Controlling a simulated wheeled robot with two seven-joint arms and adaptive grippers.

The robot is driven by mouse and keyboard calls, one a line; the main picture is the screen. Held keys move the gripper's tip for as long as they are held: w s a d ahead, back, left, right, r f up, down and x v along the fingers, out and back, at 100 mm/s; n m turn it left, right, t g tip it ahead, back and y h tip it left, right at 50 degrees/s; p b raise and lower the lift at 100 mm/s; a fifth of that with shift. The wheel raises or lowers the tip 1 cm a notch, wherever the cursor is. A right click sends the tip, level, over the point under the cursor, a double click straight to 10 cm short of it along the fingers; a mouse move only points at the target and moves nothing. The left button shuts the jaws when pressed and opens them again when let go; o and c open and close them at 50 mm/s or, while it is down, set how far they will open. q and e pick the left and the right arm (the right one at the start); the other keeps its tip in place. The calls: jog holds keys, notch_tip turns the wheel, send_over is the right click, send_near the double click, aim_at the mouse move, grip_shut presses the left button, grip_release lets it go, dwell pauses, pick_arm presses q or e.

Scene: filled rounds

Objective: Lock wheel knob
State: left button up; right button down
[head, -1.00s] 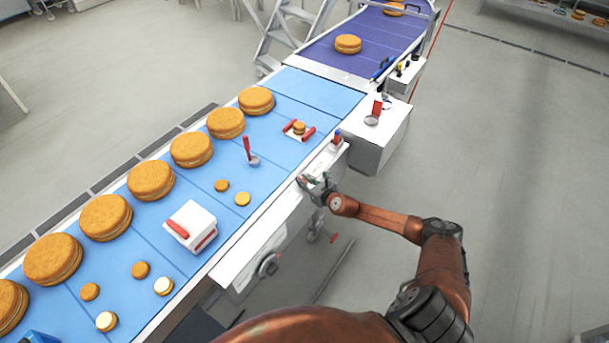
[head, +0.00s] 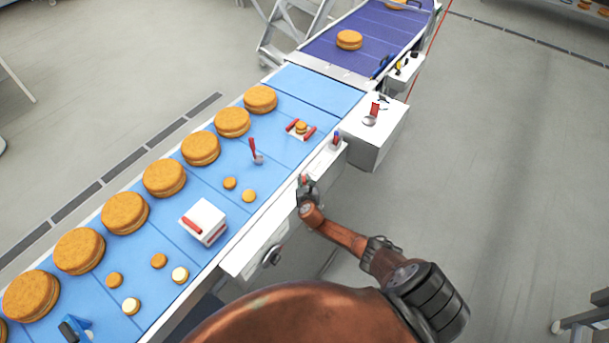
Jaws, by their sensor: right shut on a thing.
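My right gripper (head: 305,188) is at the white side rail of the conveyor, on its near right side. It is shut on a small part at the rail's edge; the fingers hide most of it, so I cannot tell its shape or whether it is the wheel knob. A dark round wheel-like knob (head: 272,256) sits on the conveyor's white side panel, below and left of the gripper and apart from it. My left gripper is not in view.
The blue conveyor (head: 310,90) carries several large filled rounds (head: 165,177), small rounds (head: 249,196), a white box with a red handle (head: 207,216) and a red-handled tool (head: 254,150). A white cabinet (head: 372,145) stands beyond the gripper.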

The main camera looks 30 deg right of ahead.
jog(key=shift+w+a+m+g+h, duration=0.1)
jog(key=shift+a+m+g+h, duration=0.1)
jog(key=shift+m+g+h, duration=0.6)
jog(key=shift+f+m+g+h+b, duration=0.2)
jog(key=shift+m+g+h+b, duration=0.3)
jog(key=shift+m+h+b, duration=0.4)
jog(key=m+g+h+b, duration=0.2)
jog(key=m+g+b, duration=0.1)
jog(key=b, duration=0.1)
jog(key=shift+w+m+h, duration=0.1)
jog(key=shift+m+h, duration=0.2)
jog(key=shift+m, duration=0.1)
jog(key=shift+r+m+g+h+b, duration=0.2)
jog(key=shift+m+g+h+b, duration=0.2)
jog(key=shift+m+g+b, duration=0.4)
jog(key=shift+d, duration=0.1)
jog(key=c, duration=1.9)
grip_release()
